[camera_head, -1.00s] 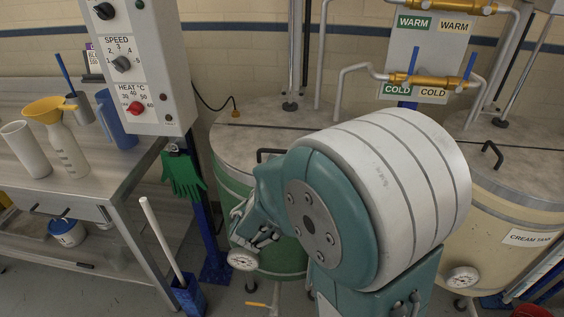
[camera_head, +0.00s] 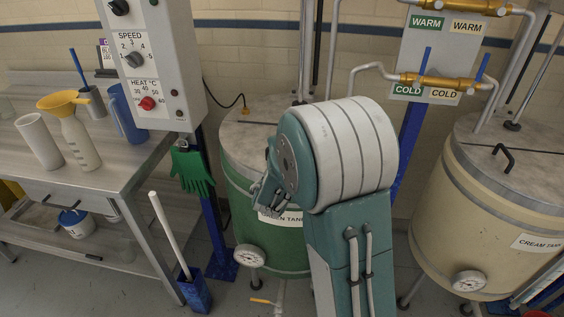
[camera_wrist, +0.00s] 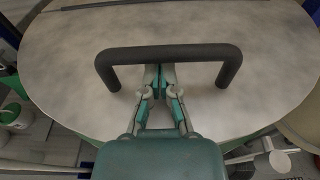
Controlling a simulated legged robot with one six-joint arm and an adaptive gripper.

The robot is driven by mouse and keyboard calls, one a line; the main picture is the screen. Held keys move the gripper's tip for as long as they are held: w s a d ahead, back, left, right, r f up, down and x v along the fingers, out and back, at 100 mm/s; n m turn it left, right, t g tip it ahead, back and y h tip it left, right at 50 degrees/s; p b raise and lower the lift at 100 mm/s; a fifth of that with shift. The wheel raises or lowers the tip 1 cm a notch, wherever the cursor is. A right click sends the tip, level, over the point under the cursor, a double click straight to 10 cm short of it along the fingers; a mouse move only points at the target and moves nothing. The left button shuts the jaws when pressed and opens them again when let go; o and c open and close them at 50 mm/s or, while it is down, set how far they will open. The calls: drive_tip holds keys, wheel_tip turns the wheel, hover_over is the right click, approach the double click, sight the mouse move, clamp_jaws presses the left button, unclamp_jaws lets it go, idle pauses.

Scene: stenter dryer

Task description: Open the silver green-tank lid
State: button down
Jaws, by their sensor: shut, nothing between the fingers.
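The silver lid of the green tank (camera_head: 240,135) lies flat on the green tank (camera_head: 235,205), left of my arm in the head view. It also fills most of the wrist view (camera_wrist: 70,55). Its dark bar handle (camera_wrist: 200,53) stands across the lid in the wrist view; in the head view my arm hides it. My gripper (camera_wrist: 160,72) is shut and empty, with its fingertips at the near side of the handle's bar, between its two legs. I cannot tell whether they touch the bar or reach under it.
The cream tank (camera_head: 460,225) with its own lid and handle stands at the right. A control box (camera_head: 150,65) and a steel table (camera_head: 110,185) with jugs and a funnel are at the left. Pipes with brass valves (camera_head: 440,82) rise behind. A blue bin (camera_head: 196,292) stands on the floor.

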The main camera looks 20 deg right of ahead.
drive_tip(key=shift+a+r, duration=0.15)
drive_tip(key=shift+r, duration=0.05)
idle(0.3)
drive_tip(key=shift+r, duration=0.15)
